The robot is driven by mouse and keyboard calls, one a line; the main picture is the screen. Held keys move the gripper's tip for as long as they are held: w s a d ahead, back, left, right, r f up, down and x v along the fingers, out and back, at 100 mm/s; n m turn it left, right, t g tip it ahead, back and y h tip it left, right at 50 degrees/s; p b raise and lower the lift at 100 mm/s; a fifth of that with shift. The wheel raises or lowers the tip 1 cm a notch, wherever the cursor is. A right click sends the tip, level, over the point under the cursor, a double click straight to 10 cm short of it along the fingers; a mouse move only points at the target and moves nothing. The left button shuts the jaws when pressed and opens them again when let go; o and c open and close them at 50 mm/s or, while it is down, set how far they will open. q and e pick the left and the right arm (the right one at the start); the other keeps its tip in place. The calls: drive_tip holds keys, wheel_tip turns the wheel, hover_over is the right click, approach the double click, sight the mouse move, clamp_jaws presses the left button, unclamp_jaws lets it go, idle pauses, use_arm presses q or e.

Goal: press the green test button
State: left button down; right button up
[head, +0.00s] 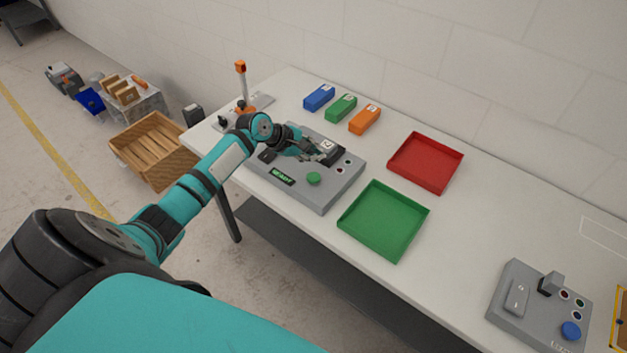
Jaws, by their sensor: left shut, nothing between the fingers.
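The green test button (314,178) is a round green cap on the front part of a grey test machine (322,199) on the table. A small lit green display (283,176) sits to its left. My left gripper (312,155) is shut and empty over the back part of the machine, behind the button and apart from it in the picture. A dark block with a white label (327,147) is on the machine just right of the gripper's fingers. The gripper and arm hide part of the machine's back left. My right gripper is not in view.
A green tray (347,221) and a red tray (457,172) lie right of the machine. Blue (319,97), green (341,107) and orange (364,119) blocks stand behind. Another grey device (508,300) with a blue button is at lower right. The table's middle right is clear.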

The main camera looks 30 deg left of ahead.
use_arm(q)
drive_tip(key=b, duration=0.5)
hover_over(314, 178)
wheel_tip(314, 178, down, 5)
drive_tip(key=shift+r, duration=0.1)
drive_tip(key=shift+f, duration=1)
drive_tip(key=shift+f, duration=0.1)
drive_tip(key=shift+f, duration=0.35)
